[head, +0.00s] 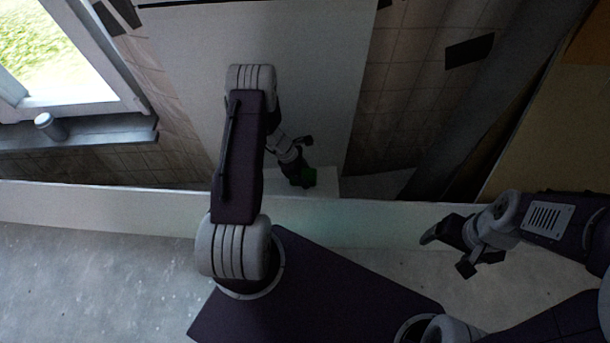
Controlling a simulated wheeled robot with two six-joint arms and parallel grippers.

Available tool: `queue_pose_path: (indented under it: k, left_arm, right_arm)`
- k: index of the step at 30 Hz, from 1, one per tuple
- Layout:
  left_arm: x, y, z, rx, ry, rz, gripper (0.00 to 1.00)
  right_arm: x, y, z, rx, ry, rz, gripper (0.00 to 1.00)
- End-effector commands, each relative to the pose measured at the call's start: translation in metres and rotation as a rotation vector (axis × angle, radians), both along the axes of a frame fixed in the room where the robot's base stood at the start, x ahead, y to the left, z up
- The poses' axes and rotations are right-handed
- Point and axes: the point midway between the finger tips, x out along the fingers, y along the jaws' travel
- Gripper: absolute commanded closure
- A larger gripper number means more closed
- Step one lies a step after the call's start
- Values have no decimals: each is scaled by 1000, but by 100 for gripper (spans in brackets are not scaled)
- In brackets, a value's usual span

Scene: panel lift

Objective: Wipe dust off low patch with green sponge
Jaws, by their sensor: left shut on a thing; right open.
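The green sponge (307,178) is small and dark in the head view, low in front of the large pale panel (320,80). My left gripper (298,174) is shut on it, near the panel's lower end. I cannot tell whether the sponge touches a surface. No dust patch can be made out; my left arm covers part of the panel. My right gripper (450,252) is open and empty at the right, over the grey floor, well apart from the panel.
A long pale board (110,204) runs across the view in front of the panel. A window (60,60) with a sill (90,132) is at the upper left. Tiled wall (405,80) shows beside the panel. A yellow-brown board (550,120) stands at the right. Grey floor (90,270) is clear at the lower left.

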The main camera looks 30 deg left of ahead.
Motion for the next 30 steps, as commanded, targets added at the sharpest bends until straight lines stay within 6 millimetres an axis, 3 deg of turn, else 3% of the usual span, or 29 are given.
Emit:
queue_pose_path:
  k: [3,12,26,30]
  left_arm:
    - [0,1,16,0,0,-1,84]
    - [0,2,37,1,-2,-7,84]
    - [0,2,40,1,-1,-8,84]
    - [4,-2,52,1,-4,-46,84]
  right_arm:
    - [0,0,15,0,0,0,20]
    - [0,0,35,0,0,0,20]
    - [0,0,37,0,0,0,20]
    - [0,0,45,0,0,0,20]
